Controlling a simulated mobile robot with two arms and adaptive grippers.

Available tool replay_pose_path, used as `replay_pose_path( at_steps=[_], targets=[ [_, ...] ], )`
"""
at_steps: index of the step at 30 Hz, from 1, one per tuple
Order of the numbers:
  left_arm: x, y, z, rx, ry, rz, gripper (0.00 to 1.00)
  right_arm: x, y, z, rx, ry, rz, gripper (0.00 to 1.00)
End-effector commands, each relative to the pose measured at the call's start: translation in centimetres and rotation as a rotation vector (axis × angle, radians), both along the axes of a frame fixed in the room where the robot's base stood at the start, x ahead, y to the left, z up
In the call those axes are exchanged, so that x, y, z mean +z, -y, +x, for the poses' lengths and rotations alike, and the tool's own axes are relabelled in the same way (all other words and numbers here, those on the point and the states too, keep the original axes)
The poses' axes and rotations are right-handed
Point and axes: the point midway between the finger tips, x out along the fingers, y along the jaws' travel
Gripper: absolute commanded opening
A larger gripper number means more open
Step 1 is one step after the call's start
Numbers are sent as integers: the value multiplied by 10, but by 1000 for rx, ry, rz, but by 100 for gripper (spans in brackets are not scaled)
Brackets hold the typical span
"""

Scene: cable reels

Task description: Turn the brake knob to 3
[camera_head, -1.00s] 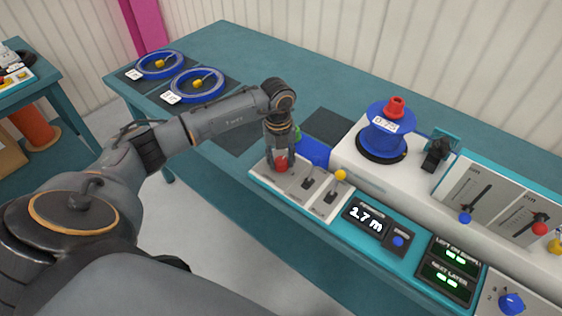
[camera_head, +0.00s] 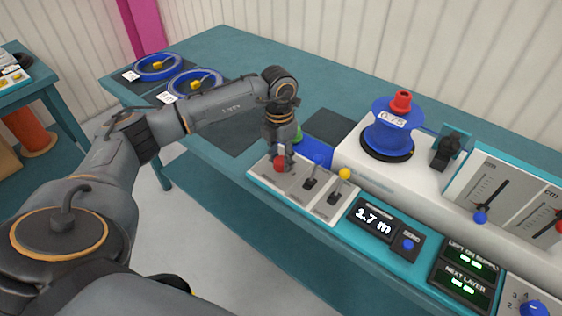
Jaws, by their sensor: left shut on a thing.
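A blue knob (camera_head: 535,309) sits on a light plate at the bottom right corner, with small digits around it; I make out what look like 2, 3 and 4. The frame edge cuts it off, so its pointer setting and label cannot be read. My left gripper (camera_head: 282,158) points down over the left end of the switch panel (camera_head: 262,172), well away from the blue knob. It is shut on the red ball (camera_head: 279,166) of a lever there; its fingers partly hide the ball. My right gripper is not in view.
Two more levers (camera_head: 310,182) stand beside the red ball, one with a yellow ball (camera_head: 344,173). A display (camera_head: 371,219) reads 1.7 m. A blue reel (camera_head: 390,129) and sliders with a blue ball (camera_head: 480,217) stand right. Blue rings (camera_head: 158,68) lie at the back left.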

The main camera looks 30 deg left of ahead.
Motion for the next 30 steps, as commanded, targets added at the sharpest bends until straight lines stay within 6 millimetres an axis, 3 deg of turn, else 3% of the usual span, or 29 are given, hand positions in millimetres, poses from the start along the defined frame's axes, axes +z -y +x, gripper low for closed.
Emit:
replay_pose_path(
  at_steps=[18,30],
  targets=[
    [0,0,2,-552,4,2,6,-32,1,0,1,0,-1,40],
    [1,0,2,-746,4,1,6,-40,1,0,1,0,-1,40]
  ],
)
